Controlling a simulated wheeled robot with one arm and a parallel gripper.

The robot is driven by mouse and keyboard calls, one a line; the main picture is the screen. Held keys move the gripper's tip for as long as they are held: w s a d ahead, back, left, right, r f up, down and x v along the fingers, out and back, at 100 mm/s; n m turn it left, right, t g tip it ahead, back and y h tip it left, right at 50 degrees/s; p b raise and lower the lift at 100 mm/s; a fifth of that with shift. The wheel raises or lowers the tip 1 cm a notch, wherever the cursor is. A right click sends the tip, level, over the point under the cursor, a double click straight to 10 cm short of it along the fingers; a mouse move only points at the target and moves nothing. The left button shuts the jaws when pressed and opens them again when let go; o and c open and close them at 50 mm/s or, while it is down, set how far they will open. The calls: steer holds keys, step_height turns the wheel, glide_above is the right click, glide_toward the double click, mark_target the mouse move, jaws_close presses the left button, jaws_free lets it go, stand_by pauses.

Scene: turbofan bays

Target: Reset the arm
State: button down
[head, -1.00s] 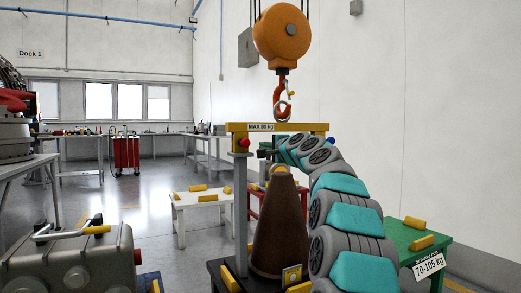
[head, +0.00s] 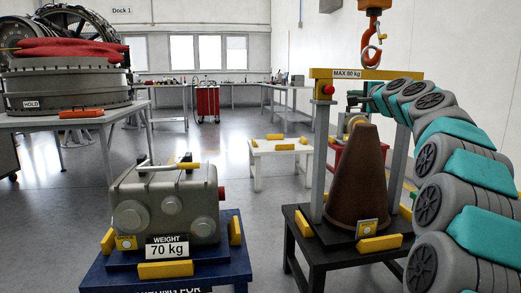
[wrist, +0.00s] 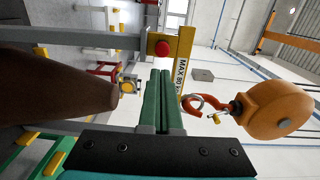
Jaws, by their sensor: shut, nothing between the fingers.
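My arm (head: 440,155) arches up on the right in the head view, its end reaching toward the yellow lifting frame (head: 345,74). In the wrist view my gripper (wrist: 160,74) has its two green fingers side by side, shut and empty. The frame's beam, marked MAX 80 kg, shows just beyond the fingertips (wrist: 180,65). A brown cone (head: 357,180) stands on the black table under the frame; it also fills the left of the wrist view (wrist: 60,82). The fingers look apart from the cone.
An orange hook (head: 370,28) hangs above the beam. A grey gearbox (head: 165,205) marked 70 kg sits on a blue stand (head: 215,265) at front left. A table with an engine part under red cloth (head: 70,50) is behind. A white table (head: 280,150) stands mid-floor, with open floor around it.

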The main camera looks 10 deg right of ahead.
steer(key=s+a+f+n+g+y+p, duration=0.1)
steer(key=s+a+f+n+g+y, duration=0.15)
steer(key=a+f, duration=0.4)
steer(key=s+a+f+n+g+y, duration=0.1)
steer(key=s+a+f+n+g, duration=0.15)
steer(key=a, duration=0.65)
steer(key=s+a+f+n+g+p, duration=0.2)
steer(key=s+a+f+n+g, duration=0.4)
steer(key=s+a+f, duration=0.7)
steer(key=s+d+f+n+g+h, duration=0.1)
steer(key=s+f, duration=0.5)
steer(key=s, duration=0.7)
steer(key=s+d+f+n+g+h+p, duration=0.1)
steer(key=s+f, duration=0.5)
steer(key=s, duration=0.6)
steer(key=s+d+f+n+g+h, duration=0.2)
steer(key=s+f+n+g, duration=0.2)
steer(key=s, duration=0.9)
step_height(320, 180, down, 3)
steer(key=g, duration=0.2)
steer(key=shift+s+g+p, duration=0.3)
steer(key=shift+p, duration=0.1)
steer(key=shift+w+r+h, duration=0.15)
steer(key=shift+h, duration=0.1)
